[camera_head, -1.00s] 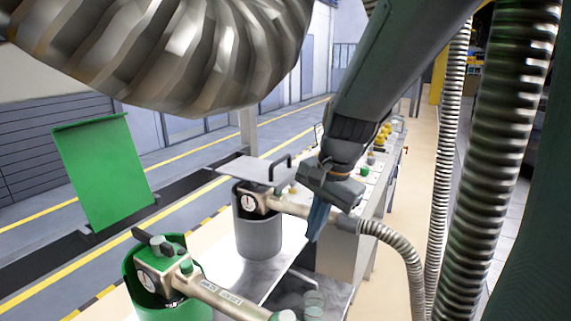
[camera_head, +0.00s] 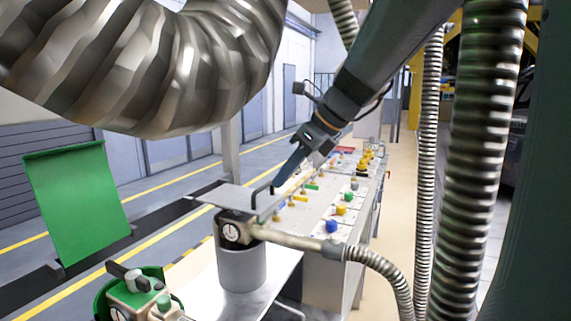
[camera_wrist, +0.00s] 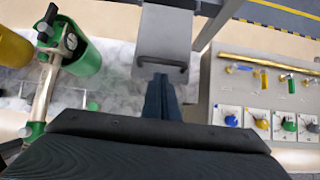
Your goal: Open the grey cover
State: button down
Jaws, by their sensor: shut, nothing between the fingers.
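The grey cover (camera_head: 222,197) is a flat plate lying level over the top of the grey container (camera_head: 242,268). A dark loop handle (camera_head: 260,197) stands at its right end. In the wrist view the cover (camera_wrist: 165,32) is straight ahead, with its handle (camera_wrist: 162,66) at its near edge. My gripper (camera_head: 277,184) is shut and empty, its dark blue fingers pointing down and left. The fingertips are right beside the handle; in the wrist view my gripper (camera_wrist: 160,77) ends just at it. I cannot tell whether they touch.
A green container (camera_wrist: 86,55) stands left of the grey one in the wrist view, and its green cover (camera_head: 77,203) stands upright. A grey pipe and hose (camera_head: 380,262) run right from the grey container. A panel with coloured knobs (camera_head: 340,205) lies behind.

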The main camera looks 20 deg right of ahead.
aim_at(262, 202)
jog(key=shift+x, duration=2.2)
jog(key=shift+r+p, duration=0.1)
jog(key=shift+p, duration=0.2)
